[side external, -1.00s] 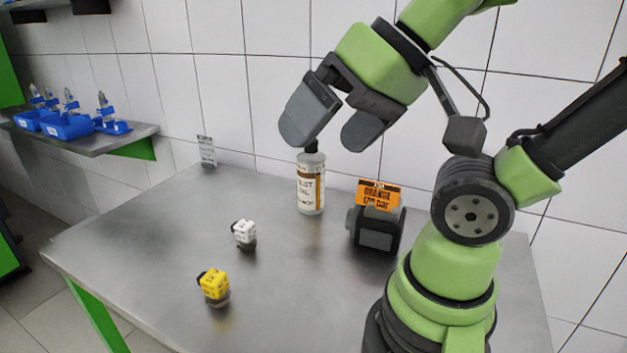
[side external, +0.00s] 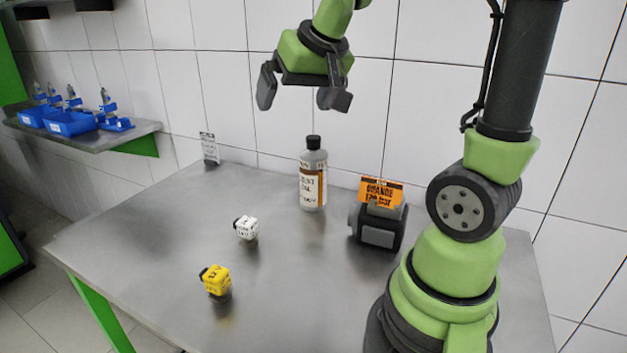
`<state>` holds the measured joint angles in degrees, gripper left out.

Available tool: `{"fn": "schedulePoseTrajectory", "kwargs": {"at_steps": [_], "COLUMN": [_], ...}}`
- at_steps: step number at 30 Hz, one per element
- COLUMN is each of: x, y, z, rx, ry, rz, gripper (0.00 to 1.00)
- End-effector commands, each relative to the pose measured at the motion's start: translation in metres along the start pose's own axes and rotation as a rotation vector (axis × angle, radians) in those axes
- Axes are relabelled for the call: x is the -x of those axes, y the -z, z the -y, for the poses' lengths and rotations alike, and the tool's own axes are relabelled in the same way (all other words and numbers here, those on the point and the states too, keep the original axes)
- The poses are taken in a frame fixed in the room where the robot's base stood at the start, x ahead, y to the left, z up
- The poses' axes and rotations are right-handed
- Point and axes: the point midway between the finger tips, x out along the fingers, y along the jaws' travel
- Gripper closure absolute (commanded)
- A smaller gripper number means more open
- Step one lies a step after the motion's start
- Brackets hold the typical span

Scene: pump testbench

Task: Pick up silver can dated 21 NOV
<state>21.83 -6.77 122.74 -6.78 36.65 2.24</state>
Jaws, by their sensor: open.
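A silver-grey can (side external: 313,180) with a black cap stands upright toward the back of the metal table. It has a white and brown label, whose date is too small to read. My gripper (side external: 301,94) is open and empty. In the picture its fingers are above the can's cap, clear of it, in front of the tiled wall. How far it is from the can in depth I cannot tell.
A dark device (side external: 378,229) with an orange sign (side external: 381,192) stands right of the can. A small card (side external: 209,147) stands at the back corner. Bare table (side external: 150,240) lies left.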

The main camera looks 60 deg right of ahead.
Motion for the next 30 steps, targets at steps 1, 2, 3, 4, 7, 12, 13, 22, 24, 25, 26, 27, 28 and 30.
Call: {"fn": "schedulePoseTrajectory", "kwargs": {"at_steps": [1, 2, 3, 4, 7, 12, 13, 22, 24, 25, 26, 27, 28, 30], "x": [-0.020, -0.030, -0.043, -0.053, -0.080, -0.106, -0.109, -0.148, -0.154, -0.156, -0.157, -0.160, -0.162, -0.171], "y": [0.015, 0.023, 0.032, 0.038, 0.051, 0.059, 0.059, 0.058, 0.058, 0.058, 0.059, 0.059, 0.059, 0.060], "z": [-0.018, -0.028, -0.042, -0.052, -0.085, -0.119, -0.122, -0.134, -0.135, -0.135, -0.136, -0.136, -0.137, -0.139], "rx": [-0.026, -0.037, -0.049, -0.058, -0.083, -0.104, -0.106, -0.105, -0.106, -0.106, -0.106, -0.106, -0.106, -0.107], "ry": [-0.049, -0.073, -0.104, -0.124, -0.180, -0.228, -0.232, -0.236, -0.236, -0.236, -0.236, -0.236, -0.236, -0.236], "rz": [0.007, 0.006, 0.006, 0.006, 0.008, 0.011, 0.013, 0.015, 0.014, 0.013, 0.012, 0.013, 0.013, 0.015], "gripper": [0.00, 0.00, 0.00, 0.00, 0.00, 0.00, 0.00, 0.00, 0.00, 0.00, 0.00, 0.00, 0.00, 0.00]}}
